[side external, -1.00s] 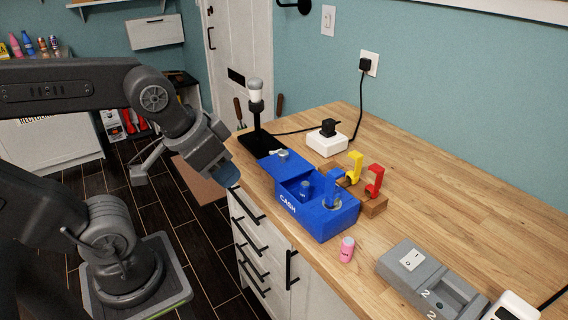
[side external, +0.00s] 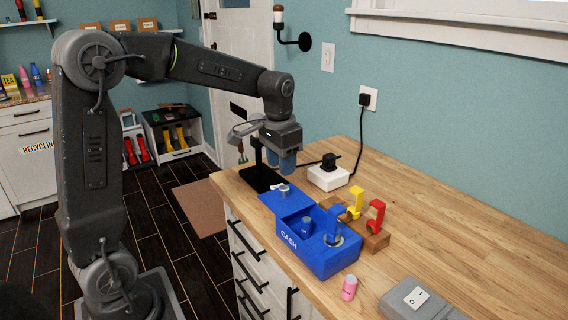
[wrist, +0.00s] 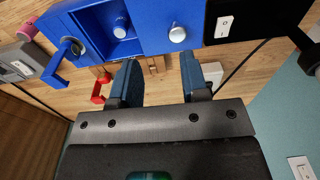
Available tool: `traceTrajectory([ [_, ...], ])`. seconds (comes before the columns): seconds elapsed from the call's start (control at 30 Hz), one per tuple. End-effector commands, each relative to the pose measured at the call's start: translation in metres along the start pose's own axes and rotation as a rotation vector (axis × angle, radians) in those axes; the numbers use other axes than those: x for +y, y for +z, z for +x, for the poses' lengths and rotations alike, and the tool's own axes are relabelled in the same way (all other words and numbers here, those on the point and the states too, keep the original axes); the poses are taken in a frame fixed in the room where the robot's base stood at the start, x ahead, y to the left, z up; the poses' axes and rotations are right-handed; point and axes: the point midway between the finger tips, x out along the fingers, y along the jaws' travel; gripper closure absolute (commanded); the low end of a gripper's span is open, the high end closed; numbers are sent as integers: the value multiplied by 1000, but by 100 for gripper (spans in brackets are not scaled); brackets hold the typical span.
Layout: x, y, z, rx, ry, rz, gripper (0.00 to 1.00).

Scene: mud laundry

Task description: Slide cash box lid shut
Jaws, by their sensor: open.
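The blue cash box (side external: 318,258), marked CASH, sits near the counter's front edge. Its blue lid (side external: 290,205) is slid out to the left, leaving a compartment open. A silver knob (side external: 284,188) stands on the lid and also shows in the wrist view (wrist: 177,34). A small blue object is inside the compartment, and a blue hook-shaped piece (side external: 335,222) stands at the box's right end. My gripper (side external: 282,166) is open and empty, pointing down above and beyond the lid's knob. In the wrist view its fingers (wrist: 160,80) are apart, clear of the knob.
A black stand (side external: 262,178) is close behind the lid, partly hidden by my gripper. A white socket block (side external: 326,178) with a cord is further right. Yellow and red hooks stand on a wooden block (side external: 372,238).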

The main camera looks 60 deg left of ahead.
Motion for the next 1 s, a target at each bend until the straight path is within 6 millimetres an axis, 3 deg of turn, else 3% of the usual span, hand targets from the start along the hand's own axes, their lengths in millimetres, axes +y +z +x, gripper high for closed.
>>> traceTrajectory([
  [0.2,-23,-21,24,-62,16,-1,59],
  [0.47,-24,-21,41,-68,18,0,59],
  [0.8,-22,-18,86,-68,19,0,59],
  [1.0,-23,-21,57,-60,16,0,59],
])
